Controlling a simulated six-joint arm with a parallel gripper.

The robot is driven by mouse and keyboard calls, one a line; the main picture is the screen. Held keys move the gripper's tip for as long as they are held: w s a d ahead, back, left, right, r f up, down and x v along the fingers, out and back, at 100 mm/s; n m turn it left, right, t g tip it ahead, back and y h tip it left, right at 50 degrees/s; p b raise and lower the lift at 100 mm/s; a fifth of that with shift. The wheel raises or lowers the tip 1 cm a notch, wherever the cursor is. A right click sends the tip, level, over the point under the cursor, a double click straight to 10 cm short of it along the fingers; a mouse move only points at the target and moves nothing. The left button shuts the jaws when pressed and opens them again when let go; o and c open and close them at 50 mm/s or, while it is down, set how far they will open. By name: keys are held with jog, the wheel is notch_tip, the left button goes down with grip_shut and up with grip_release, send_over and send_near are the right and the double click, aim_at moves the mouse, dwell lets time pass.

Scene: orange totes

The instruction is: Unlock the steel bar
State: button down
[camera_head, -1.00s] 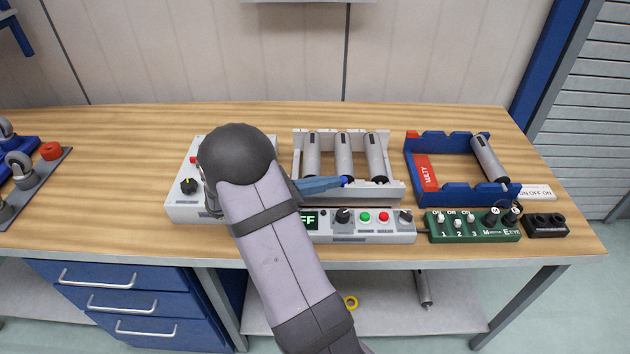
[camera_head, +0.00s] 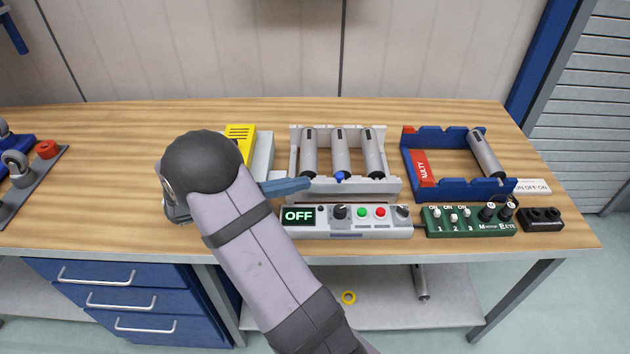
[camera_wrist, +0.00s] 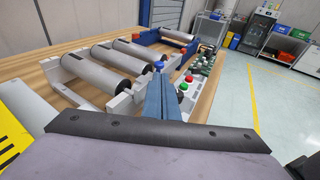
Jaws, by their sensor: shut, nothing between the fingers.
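A grey rack (camera_head: 365,190) holds several grey rollers on the bench; one is the middle roller (camera_head: 341,153). A blue knob (camera_head: 340,176) sits on the rack's front side and also shows in the wrist view (camera_wrist: 158,66). I cannot tell which metal part is the steel bar or whether it is locked. My gripper (camera_head: 309,184) has blue fingers held together, with nothing between them. In the head view its tips are left of the knob, with a small gap. In the wrist view the fingers (camera_wrist: 164,82) point toward the knob.
A control box (camera_head: 360,233) reading OFF stands in front of the rack. A blue rack (camera_head: 455,190) with one roller and a green switch board (camera_head: 470,218) are to the right. A yellow-labelled box (camera_head: 262,152) is partly behind my arm.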

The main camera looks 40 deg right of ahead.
jog(key=b+v, duration=0.1)
jog(key=v, duration=0.5)
jog(key=shift+a, duration=0.2)
jog(key=shift+w, duration=0.1)
jog(key=s+a+f+m+t+y+p, duration=0.2)
jog(key=s+a+f+m+y, duration=0.2)
jog(key=s+a+m+y, duration=0.4)
jog(key=s+a+f+m+t+y+p, duration=0.1)
jog(key=s+a+f+m+t+y, duration=0.2)
jog(key=s+a+f+m+y, duration=0.5)
jog(key=shift+n+h, duration=0.6)
jog(key=shift+n, duration=0.2)
jog(key=w+a+f+b, duration=0.1)
jog(key=f+b, duration=0.1)
jog(key=b, duration=0.1)
jog(key=w+a+f+b, duration=0.1)
jog(key=w+b, duration=0.1)
jog(key=b, duration=0.2)
jog(key=shift+a+f, duration=0.15)
jog(key=shift+f, duration=0.25)
jog(key=shift+r, duration=0.1)
